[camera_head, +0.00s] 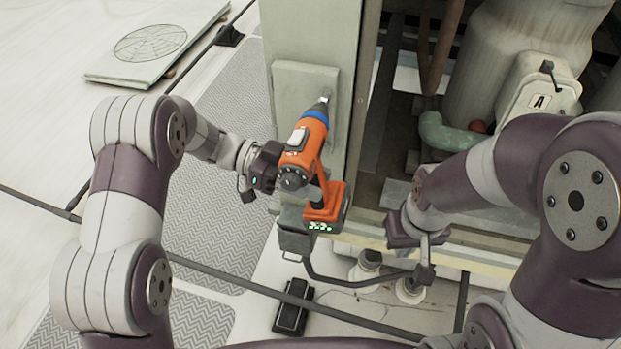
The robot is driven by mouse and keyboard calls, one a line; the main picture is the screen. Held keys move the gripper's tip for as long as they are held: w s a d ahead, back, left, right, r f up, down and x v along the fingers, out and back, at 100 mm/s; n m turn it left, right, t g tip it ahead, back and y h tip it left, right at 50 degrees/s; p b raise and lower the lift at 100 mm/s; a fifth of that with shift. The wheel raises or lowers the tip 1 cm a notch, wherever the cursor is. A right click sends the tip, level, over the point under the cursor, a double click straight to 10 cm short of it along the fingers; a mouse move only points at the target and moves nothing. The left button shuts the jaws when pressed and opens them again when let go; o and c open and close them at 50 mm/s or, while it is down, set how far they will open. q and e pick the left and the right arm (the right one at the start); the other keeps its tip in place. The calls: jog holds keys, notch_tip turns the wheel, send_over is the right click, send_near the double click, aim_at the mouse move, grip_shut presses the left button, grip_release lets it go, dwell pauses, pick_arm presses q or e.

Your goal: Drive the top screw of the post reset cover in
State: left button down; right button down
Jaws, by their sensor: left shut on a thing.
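The pale grey-green reset cover (290,82) is a flat plate on the face of the post (310,28). An orange power screwdriver (312,135) with a blue collar points up at the cover's upper right part. Its bit tip (325,99) appears at or very near the cover face; I cannot tell whether it touches. The screw at the tip is too small or hidden to make out. My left gripper (283,170) is shut on the screwdriver's body from the left. My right gripper (424,262) hangs low to the right of the screwdriver, apart from it; its fingers are unclear.
A grey box (296,240) sits below the screwdriver's battery. A black object (293,307) lies on the floor. Dark rails cross the foreground. The open cooler bay with pipes and a case marked A (540,102) is at right. A pale panel (155,42) lies upper left.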

pick_arm(q)
jog(key=shift+w+d+r, duration=0.15)
jog(key=shift+w, duration=0.25)
dwell(0.5)
jog(key=shift+w+d+p, duration=0.1)
jog(key=shift+w+p, duration=0.3)
jog(key=shift+p, duration=0.75)
dwell(1.1)
jog(key=shift+s, duration=0.1)
jog(key=shift+s+a+p, duration=0.2)
jog(key=shift+s+p, duration=0.25)
jog(key=shift+s, duration=0.35)
jog(key=s, duration=0.1)
jog(key=s+a+p, duration=0.1)
jog(key=s, duration=0.1)
jog(key=s+p, duration=0.1)
jog(key=shift+s+a, duration=0.3)
jog(key=shift+s, duration=0.1)
